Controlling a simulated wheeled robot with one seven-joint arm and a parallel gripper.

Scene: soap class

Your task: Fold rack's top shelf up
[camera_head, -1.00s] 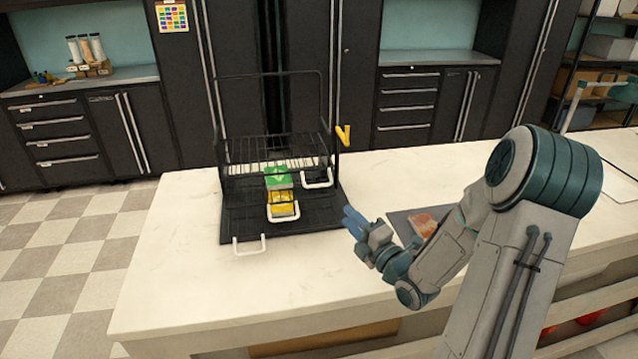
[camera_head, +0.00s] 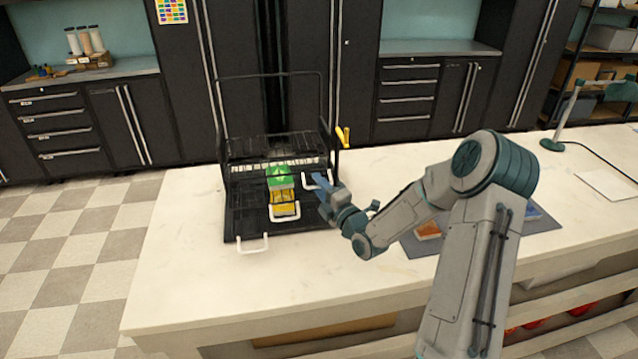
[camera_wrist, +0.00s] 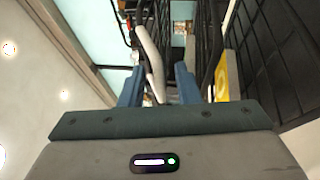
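The black wire rack (camera_head: 232,205) stands on the white counter, with a tall frame at its back. Its top shelf (camera_head: 255,148) lies level across the rack, above a dark base. Below and in front of the shelf are a green block (camera_head: 281,178), a yellow block (camera_head: 283,197) and several white handles (camera_head: 252,244). My gripper (camera_head: 318,182) is at the rack's front right, below the shelf. In the wrist view its blue fingers (camera_wrist: 158,82) are apart. A white curved bar (camera_wrist: 150,50) shows between or just beyond them; I cannot tell which.
A yellow piece (camera_head: 343,137) sits at the rack's right side; a yellow part (camera_wrist: 228,75) shows right of the fingers. A grey mat (camera_head: 465,232) with an orange item (camera_head: 428,230) lies to the right. The counter's front left is clear.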

